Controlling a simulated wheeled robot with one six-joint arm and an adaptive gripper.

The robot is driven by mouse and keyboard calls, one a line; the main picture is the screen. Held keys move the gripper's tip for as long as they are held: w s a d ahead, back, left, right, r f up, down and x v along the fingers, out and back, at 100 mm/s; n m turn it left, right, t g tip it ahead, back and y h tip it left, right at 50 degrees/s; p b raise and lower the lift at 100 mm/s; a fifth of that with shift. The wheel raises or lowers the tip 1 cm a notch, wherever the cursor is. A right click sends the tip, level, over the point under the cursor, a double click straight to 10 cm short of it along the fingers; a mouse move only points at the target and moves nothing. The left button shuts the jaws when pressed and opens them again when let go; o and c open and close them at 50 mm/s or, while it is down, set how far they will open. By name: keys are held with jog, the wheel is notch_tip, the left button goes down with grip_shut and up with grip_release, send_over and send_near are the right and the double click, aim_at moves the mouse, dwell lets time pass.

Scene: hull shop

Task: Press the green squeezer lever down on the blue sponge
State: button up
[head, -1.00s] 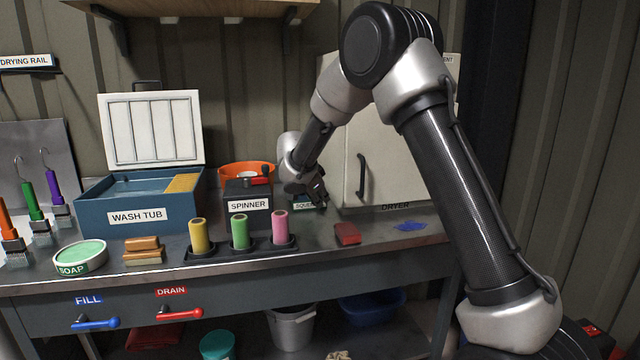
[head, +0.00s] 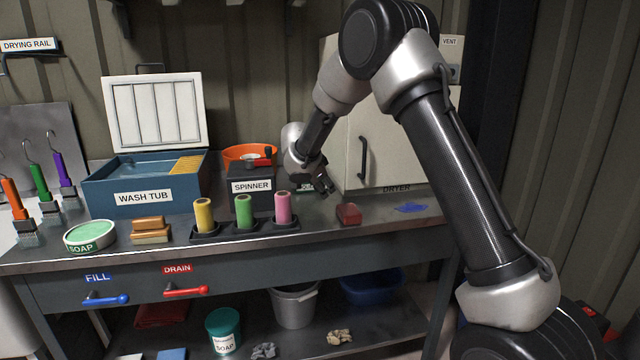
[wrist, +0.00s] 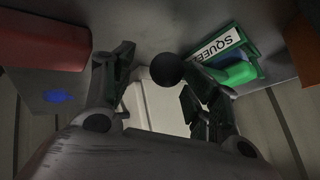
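The squeezer's white label (wrist: 222,45) and green body (wrist: 238,72) show at the upper right of the wrist view. A dark blue patch (wrist: 236,55), perhaps the blue sponge, lies inside it. A black ball (wrist: 168,68), perhaps the lever's knob, appears between my fingertips; I cannot tell whether they touch it. My gripper (wrist: 158,82) is open, its two fingers apart. In the head view my gripper (head: 324,186) is low over the back of the bench, beside the squeezer (head: 305,189), which it mostly hides. The lever's position is unclear.
The spinner (head: 251,186) stands just left of my gripper, and the dryer (head: 400,150) just right. A red block (head: 348,213) lies in front, with a flat blue thing (head: 410,208) to its right. Three coloured rollers stand in a black holder (head: 206,232).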

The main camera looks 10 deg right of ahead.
jog(key=shift+s+a+r, duration=0.15)
jog(key=shift+a, duration=0.05)
jog(key=v, duration=1.1)
jog(key=shift+s+r, duration=0.15)
jog(key=shift+r, duration=0.1)
